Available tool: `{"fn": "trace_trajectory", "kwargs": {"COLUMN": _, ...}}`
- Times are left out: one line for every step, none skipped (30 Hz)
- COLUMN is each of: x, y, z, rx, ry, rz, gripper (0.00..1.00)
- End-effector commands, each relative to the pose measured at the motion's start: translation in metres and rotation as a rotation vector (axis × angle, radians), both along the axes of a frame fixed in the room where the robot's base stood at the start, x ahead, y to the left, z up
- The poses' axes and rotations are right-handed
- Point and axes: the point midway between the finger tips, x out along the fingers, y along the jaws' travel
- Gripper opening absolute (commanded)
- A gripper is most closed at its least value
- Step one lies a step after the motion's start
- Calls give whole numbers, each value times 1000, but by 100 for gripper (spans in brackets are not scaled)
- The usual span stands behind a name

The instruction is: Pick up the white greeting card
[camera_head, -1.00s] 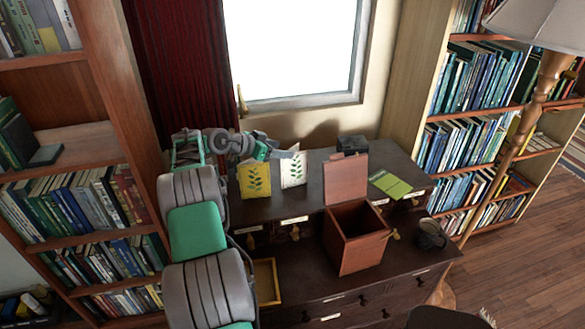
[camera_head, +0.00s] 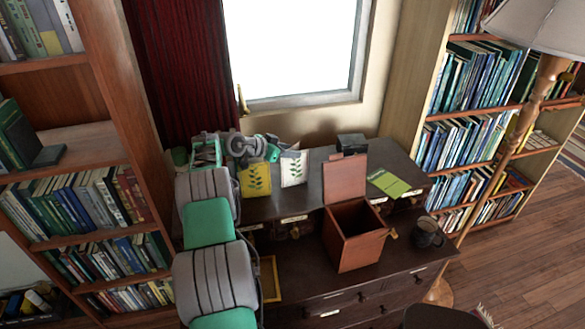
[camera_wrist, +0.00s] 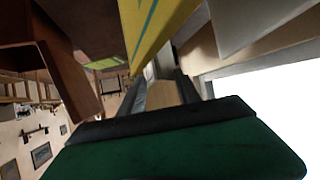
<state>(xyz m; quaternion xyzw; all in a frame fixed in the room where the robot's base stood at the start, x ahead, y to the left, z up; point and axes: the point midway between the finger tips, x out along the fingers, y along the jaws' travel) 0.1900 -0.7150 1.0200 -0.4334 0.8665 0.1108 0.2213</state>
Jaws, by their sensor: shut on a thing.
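The white greeting card (camera_head: 293,168), with a green leaf print, stands upright on the desk's raised back shelf, just right of the yellow card (camera_head: 255,179). My gripper (camera_head: 288,149) reaches from the left behind the yellow card to the white card's upper edge. It is shut on the white card; the exact contact is small and partly hidden.
An open reddish-brown box (camera_head: 353,250) stands on the desk (camera_head: 310,275), right of the cards. A green booklet (camera_head: 389,184) and a dark mug (camera_head: 427,232) are farther right. The window (camera_head: 295,50) is behind; a bookshelf (camera_head: 85,130) is close on the left.

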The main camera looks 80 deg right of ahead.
Motion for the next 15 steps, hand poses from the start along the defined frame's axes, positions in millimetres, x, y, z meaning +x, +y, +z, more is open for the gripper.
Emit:
{"fn": "trace_trajectory", "kwargs": {"x": 0, "y": 0, "z": 0, "rx": 0, "ry": 0, "rz": 0, "gripper": 20}}
{"fn": "trace_trajectory", "kwargs": {"x": 0, "y": 0, "z": 0, "rx": 0, "ry": 0, "rz": 0, "gripper": 18}}
{"fn": "trace_trajectory", "kwargs": {"x": 0, "y": 0, "z": 0, "rx": 0, "ry": 0, "rz": 0, "gripper": 15}}
{"fn": "trace_trajectory", "kwargs": {"x": 0, "y": 0, "z": 0, "rx": 0, "ry": 0, "rz": 0, "gripper": 12}}
{"fn": "trace_trajectory", "kwargs": {"x": 0, "y": 0, "z": 0, "rx": 0, "ry": 0, "rz": 0, "gripper": 10}}
{"fn": "trace_trajectory", "kwargs": {"x": 0, "y": 0, "z": 0, "rx": 0, "ry": 0, "rz": 0, "gripper": 6}}
{"fn": "trace_trajectory", "kwargs": {"x": 0, "y": 0, "z": 0, "rx": 0, "ry": 0, "rz": 0, "gripper": 4}}
{"fn": "trace_trajectory", "kwargs": {"x": 0, "y": 0, "z": 0, "rx": 0, "ry": 0, "rz": 0, "gripper": 2}}
{"fn": "trace_trajectory", "kwargs": {"x": 0, "y": 0, "z": 0, "rx": 0, "ry": 0, "rz": 0, "gripper": 0}}
{"fn": "trace_trajectory", "kwargs": {"x": 0, "y": 0, "z": 0, "rx": 0, "ry": 0, "rz": 0, "gripper": 0}}
{"fn": "trace_trajectory", "kwargs": {"x": 0, "y": 0, "z": 0, "rx": 0, "ry": 0, "rz": 0, "gripper": 0}}
{"fn": "trace_trajectory", "kwargs": {"x": 0, "y": 0, "z": 0, "rx": 0, "ry": 0, "rz": 0, "gripper": 0}}
{"fn": "trace_trajectory", "kwargs": {"x": 0, "y": 0, "z": 0, "rx": 0, "ry": 0, "rz": 0, "gripper": 0}}
{"fn": "trace_trajectory", "kwargs": {"x": 0, "y": 0, "z": 0, "rx": 0, "ry": 0, "rz": 0, "gripper": 0}}
{"fn": "trace_trajectory", "kwargs": {"x": 0, "y": 0, "z": 0, "rx": 0, "ry": 0, "rz": 0, "gripper": 0}}
